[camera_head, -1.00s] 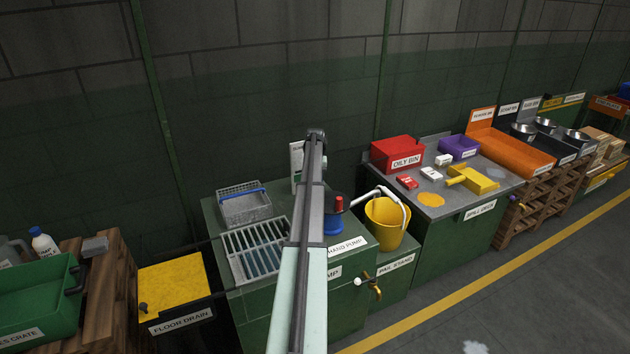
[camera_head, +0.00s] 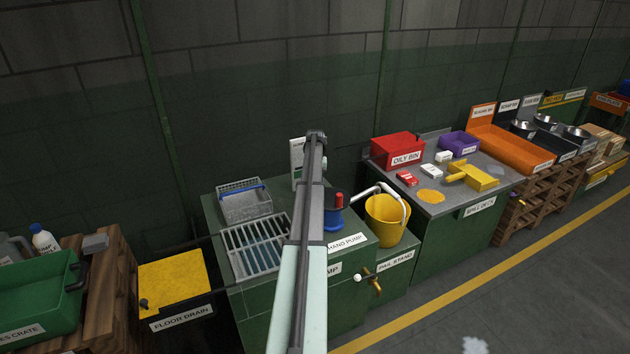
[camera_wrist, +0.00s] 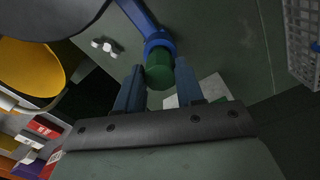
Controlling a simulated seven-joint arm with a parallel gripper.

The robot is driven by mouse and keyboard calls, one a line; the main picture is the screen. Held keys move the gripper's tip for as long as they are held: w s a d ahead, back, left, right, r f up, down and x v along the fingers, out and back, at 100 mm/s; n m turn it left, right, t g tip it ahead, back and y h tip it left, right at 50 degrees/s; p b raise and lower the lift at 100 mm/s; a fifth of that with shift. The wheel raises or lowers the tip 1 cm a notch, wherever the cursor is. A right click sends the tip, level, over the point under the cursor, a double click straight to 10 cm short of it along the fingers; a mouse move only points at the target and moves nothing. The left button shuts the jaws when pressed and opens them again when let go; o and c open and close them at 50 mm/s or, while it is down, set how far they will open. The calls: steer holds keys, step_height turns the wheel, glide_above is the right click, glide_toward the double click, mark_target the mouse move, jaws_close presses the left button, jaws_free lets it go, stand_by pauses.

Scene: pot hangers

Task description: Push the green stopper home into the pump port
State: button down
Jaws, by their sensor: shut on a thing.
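The green stopper (camera_wrist: 160,76) is between the two fingers of my gripper (camera_wrist: 159,68) in the wrist view, and they are shut on it. Its far end meets the round blue pump port (camera_wrist: 158,42), in line with it; how deep it sits I cannot tell. A blue pump arm runs up and left from the port. In the head view the blue pump (camera_head: 333,220) with a red top stands on the green cabinet, partly behind my arm. My gripper and the stopper are hidden there by my arm.
A yellow pail (camera_head: 384,222) stands right of the pump, with a pale curved spout over it. A grey wire basket (camera_head: 244,204) and a slatted drain rack (camera_head: 258,250) are on the left. A white sign (camera_head: 297,160) stands behind my arm.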

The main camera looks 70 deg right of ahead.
steer(key=shift+f, duration=0.8)
steer(key=c, duration=0.6)
jaws_free()
steer(key=shift+r, duration=0.1)
step_height(320, 180, up, 14)
steer(key=shift+f, duration=0.2)
